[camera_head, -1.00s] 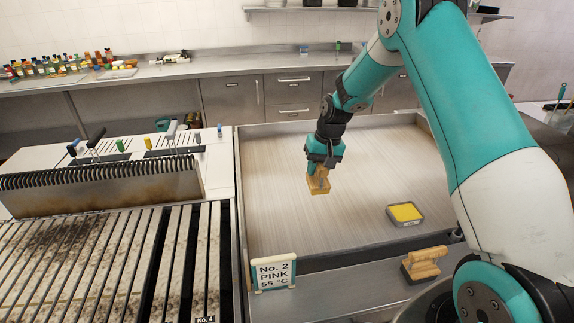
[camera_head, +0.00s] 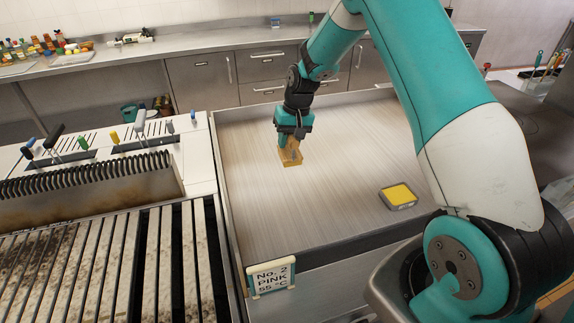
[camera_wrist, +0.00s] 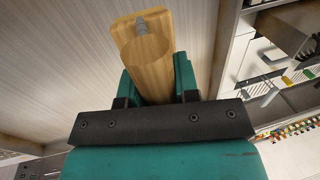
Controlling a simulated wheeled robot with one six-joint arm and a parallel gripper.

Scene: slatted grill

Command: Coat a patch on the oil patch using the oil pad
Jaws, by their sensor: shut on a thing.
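My gripper (camera_head: 291,138) is shut on a light wooden block with a handle, which I take to be the oil pad (camera_head: 290,157). In the wrist view the green fingers (camera_wrist: 157,85) clasp the sides of its wooden handle, and the oil pad (camera_wrist: 150,48) extends beyond them. It is over the left-middle part of the flat metal plate (camera_head: 335,185); whether it touches the plate I cannot tell. A small grey tray with a yellow top (camera_head: 398,195) sits on the plate at right. No marked oil patch stands out on the plate.
A slatted grill (camera_head: 100,260) lies at left, with a row of dark rings (camera_head: 90,180) behind it. A sign reading No. 2 PINK 55 °C (camera_head: 271,277) stands at the plate's front edge. A steel counter with bottles (camera_head: 40,45) runs along the back.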

